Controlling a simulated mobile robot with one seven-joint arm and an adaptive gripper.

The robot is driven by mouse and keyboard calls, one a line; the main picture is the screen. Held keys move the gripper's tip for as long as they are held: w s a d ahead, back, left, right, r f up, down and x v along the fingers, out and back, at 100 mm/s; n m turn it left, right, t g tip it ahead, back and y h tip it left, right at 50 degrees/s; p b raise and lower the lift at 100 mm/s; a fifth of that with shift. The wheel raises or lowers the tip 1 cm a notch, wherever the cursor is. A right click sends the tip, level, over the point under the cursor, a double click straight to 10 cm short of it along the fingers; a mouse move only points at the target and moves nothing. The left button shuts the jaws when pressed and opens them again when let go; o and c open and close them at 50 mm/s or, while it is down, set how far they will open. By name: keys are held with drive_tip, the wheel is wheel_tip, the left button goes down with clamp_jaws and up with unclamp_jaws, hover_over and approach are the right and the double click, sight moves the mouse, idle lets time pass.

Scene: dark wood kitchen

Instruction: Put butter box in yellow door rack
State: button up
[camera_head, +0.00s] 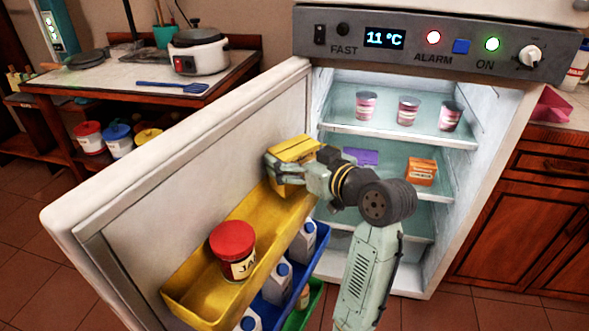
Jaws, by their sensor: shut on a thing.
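The butter box (297,150), a yellow carton, is in my gripper (287,170) near the inner face of the open fridge door. My gripper is shut on it and covers part of its front. The box is just above the far end of the yellow door rack (196,300). I cannot tell whether it touches the rack. The rack is a long yellow tray on the door, and a jam jar (233,250) with a red lid stands in its near half.
Below the yellow rack, a blue door rack (322,236) holds several cartons, and a green rack (311,298) is lower still. Fridge shelves hold pink tubs (408,110), a purple box (360,157) and an orange box (421,172). A side table (128,85) stands behind the door.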

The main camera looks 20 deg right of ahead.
sight(302, 174)
drive_tip(key=shift+f, duration=1.8)
drive_tip(key=shift+f, duration=0.1)
drive_tip(key=shift+f, duration=0.15)
drive_tip(key=o, duration=1.3)
drive_tip(key=shift+r, duration=0.3)
drive_tip(key=b+v, duration=0.2)
drive_tip(key=v, duration=1)
